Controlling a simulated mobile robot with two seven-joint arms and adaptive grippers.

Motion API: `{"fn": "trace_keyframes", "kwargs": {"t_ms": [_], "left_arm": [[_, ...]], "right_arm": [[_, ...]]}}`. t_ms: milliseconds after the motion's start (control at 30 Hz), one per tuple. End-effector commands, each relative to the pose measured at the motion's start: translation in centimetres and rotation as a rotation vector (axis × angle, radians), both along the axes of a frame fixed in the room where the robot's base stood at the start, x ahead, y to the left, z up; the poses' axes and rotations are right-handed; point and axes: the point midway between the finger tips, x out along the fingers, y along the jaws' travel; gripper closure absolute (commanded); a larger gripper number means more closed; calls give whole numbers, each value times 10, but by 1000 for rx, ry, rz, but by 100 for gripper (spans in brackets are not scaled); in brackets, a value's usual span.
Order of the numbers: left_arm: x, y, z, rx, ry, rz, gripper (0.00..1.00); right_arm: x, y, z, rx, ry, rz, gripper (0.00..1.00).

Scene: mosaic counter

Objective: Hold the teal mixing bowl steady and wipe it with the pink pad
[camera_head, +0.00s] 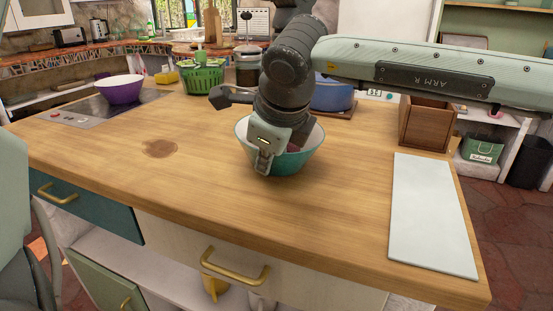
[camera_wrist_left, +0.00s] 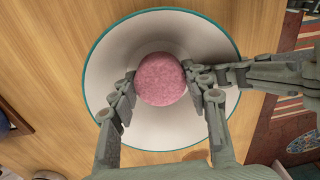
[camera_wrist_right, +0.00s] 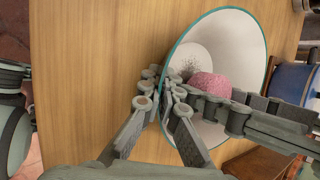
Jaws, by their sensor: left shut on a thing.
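The teal mixing bowl (camera_head: 305,160) stands upright on the wooden counter, teal outside and white inside. It also shows in the left wrist view (camera_wrist_left: 110,60) and the right wrist view (camera_wrist_right: 245,50). The pink pad (camera_wrist_left: 161,79) is inside the bowl, between the fingers of my left gripper (camera_wrist_left: 161,88), which is shut on it. The pad also shows in the right wrist view (camera_wrist_right: 210,86). My right gripper (camera_head: 263,164) is shut on the bowl's near rim; its fingertips (camera_wrist_right: 164,82) meet there. In the head view, my right arm hides most of my left gripper and pad.
A blue pot (camera_head: 335,95) stands behind the bowl, with a wooden box (camera_head: 427,123) to its right. A white board (camera_head: 430,215) lies at the right. A purple bowl (camera_head: 120,90) and green basket (camera_head: 202,79) stand at the back left. The front left counter is clear.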

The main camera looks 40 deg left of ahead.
Motion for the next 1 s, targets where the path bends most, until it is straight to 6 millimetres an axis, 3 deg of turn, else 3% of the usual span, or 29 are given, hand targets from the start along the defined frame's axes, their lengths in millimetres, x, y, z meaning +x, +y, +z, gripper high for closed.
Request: {"fn": "trace_keyframes", "kwargs": {"t_ms": [800,1000], "left_arm": [[1,0,83,1,-3,0,81],[0,0,94,1,-2,0,81]], "right_arm": [[-4,-1,-5,-10,11,1,100],[-4,-1,-6,-9,12,2,100]]}}
